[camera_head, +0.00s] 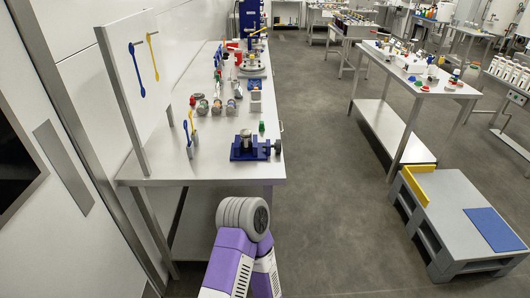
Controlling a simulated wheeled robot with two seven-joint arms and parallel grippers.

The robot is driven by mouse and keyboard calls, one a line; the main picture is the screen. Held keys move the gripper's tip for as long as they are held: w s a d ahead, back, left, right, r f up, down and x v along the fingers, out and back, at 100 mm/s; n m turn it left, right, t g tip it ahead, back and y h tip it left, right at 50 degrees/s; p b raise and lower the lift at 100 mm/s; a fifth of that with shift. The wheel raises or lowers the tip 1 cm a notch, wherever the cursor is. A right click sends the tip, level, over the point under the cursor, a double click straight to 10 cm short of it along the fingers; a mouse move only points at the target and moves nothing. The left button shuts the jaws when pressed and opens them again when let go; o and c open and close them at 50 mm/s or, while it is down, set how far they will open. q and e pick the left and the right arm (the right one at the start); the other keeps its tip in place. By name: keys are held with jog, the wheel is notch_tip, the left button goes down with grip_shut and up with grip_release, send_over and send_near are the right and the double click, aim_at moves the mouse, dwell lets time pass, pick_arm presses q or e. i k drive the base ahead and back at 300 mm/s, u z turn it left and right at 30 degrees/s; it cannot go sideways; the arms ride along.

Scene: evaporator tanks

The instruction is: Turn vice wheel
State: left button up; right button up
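A small blue vice (243,153) sits near the right front corner of the long white bench (215,170). A dark round part (277,147) at its right end, by the bench edge, looks like its wheel. A light grey cylindrical piece shows on top of the vice. Neither of my grippers is in view. Only a purple and white link of my own arm with a grey rounded joint shows at the bottom middle, apart from the vice.
A pegboard panel (140,80) with blue and yellow tools stands at the bench's left. Several small items crowd the bench behind the vice. A grey pallet (450,205) stands right, before a second table (395,115). The floor (335,200) between is clear.

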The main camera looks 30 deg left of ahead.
aim_at(277, 146)
jog(key=u, duration=1)
jog(key=i, duration=0.15)
jog(key=u, duration=0.2)
